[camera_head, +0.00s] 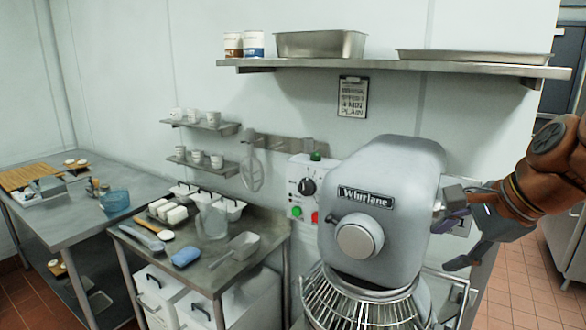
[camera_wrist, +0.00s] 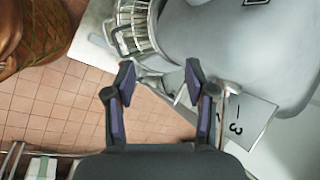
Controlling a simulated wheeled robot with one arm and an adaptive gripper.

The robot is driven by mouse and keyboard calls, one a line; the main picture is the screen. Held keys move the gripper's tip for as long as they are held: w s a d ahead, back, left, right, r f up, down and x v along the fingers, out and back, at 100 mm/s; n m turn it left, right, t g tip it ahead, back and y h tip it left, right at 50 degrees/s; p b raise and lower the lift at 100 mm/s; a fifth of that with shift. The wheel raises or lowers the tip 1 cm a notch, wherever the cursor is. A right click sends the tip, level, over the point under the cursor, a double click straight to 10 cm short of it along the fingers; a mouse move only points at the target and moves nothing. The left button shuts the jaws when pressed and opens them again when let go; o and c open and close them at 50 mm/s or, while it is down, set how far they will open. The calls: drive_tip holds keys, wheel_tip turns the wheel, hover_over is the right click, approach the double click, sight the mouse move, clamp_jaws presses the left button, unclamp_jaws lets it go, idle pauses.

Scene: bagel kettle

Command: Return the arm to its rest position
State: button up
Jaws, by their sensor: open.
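My gripper (camera_head: 448,240) is at the right in the head view, beside the right side of the grey Whirlane mixer (camera_head: 400,165). In the wrist view my gripper (camera_wrist: 160,82) is open, with its two fingers apart and nothing held between them. A metal lever or knob of the mixer shows just beyond the fingertips there; whether the fingers touch it I cannot tell. My orange-brown arm (camera_head: 545,175) reaches in from the right edge of the head view.
The mixer's wire bowl guard (camera_head: 362,300) is below its head. A steel table (camera_head: 215,262) with a scoop and containers stands left of it. A wall shelf (camera_head: 400,68) with pans runs above. Tiled floor (camera_head: 515,290) is open at the lower right.

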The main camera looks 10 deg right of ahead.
drive_tip(key=s+a+f+n+g, duration=0.3)
drive_tip(key=a+f+n, duration=0.2)
drive_tip(key=a+f, duration=0.15)
drive_tip(key=s+a+f+n+g, duration=0.2)
drive_tip(key=s+a+f+n, duration=0.3)
drive_tip(key=f, duration=0.3)
drive_tip(key=s+a+f+n+g+h, duration=0.2)
drive_tip(key=s+f+n+g, duration=0.1)
drive_tip(key=s+f+n, duration=0.5)
drive_tip(key=shift+s+a+f+h, duration=0.2)
drive_tip(key=shift+s+f+h, duration=0.15)
drive_tip(key=shift+s, duration=0.4)
drive_tip(key=shift+c, duration=0.2)
